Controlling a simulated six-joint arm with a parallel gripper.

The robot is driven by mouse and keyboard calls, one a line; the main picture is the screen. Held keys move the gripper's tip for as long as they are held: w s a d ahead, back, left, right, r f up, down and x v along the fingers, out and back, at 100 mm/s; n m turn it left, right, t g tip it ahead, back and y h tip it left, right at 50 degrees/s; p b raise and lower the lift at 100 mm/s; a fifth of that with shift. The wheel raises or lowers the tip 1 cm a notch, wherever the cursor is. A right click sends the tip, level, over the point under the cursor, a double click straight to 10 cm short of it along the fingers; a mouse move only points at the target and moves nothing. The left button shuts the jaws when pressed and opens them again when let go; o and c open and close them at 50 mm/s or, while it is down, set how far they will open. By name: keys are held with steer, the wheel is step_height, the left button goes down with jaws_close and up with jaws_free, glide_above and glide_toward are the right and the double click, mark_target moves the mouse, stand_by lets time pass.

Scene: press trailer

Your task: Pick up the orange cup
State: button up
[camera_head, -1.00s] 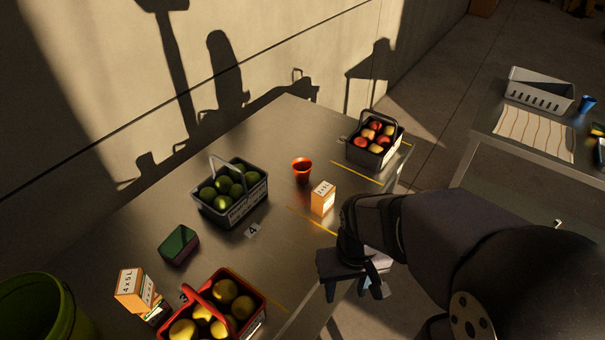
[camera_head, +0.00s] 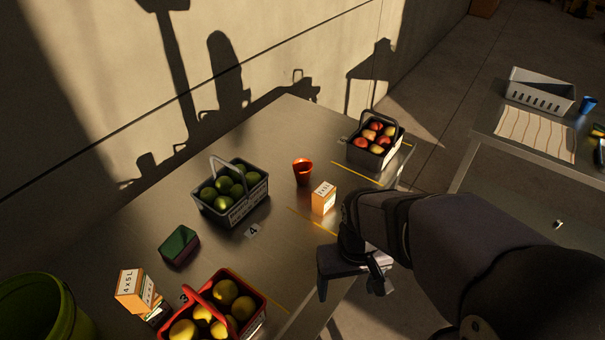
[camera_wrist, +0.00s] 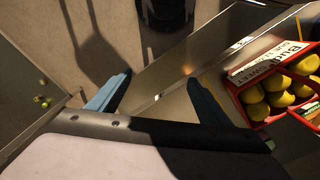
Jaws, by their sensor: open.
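The orange cup (camera_head: 302,173) stands upright on the metal table (camera_head: 285,130) in the head view. It is between the basket of green fruit and the basket of red and yellow fruit, just behind a small orange box (camera_head: 323,199). My gripper (camera_wrist: 159,80) is open and empty in the wrist view, its two blue fingers apart. In the head view my gripper (camera_head: 350,285) hangs at the table's front edge, nearer the camera than the cup and to its right. The cup is not visible in the wrist view.
A basket of green fruit (camera_head: 232,210), a basket of red and yellow fruit (camera_head: 375,158) and a red basket of yellow fruit (camera_head: 256,311) stand on the table. A green box (camera_head: 179,246) is at left. The table behind the cup is clear.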

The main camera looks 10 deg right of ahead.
mark_target(303, 162)
steer(key=w+d+r+n+t+h+b, duration=0.1)
steer(key=w+d+n+t+h+b, duration=0.3)
steer(key=w+n, duration=0.5)
steer(key=w+d+r+n+t+h+b, duration=0.15)
steer(key=w+d+n+b, duration=0.35)
steer(key=w, duration=0.7)
steer(key=w+a+n+t+y+b, duration=0.1)
steer(key=w+a+n+t+b, duration=0.4)
steer(key=w+n, duration=0.4)
steer(key=w+a+n+t+y+b, duration=0.2)
steer(key=w+a+n+t+b, duration=0.1)
steer(key=w+a+n, duration=0.55)
step_height(303, 162, down, 7)
steer(key=s+d+n, duration=0.1)
steer(key=n, duration=0.1)
steer(key=shift+p+x, duration=1.7)
steer(key=shift+x, duration=1.9)
steer(key=shift+f, duration=0.15)
steer(key=c, duration=1.1)
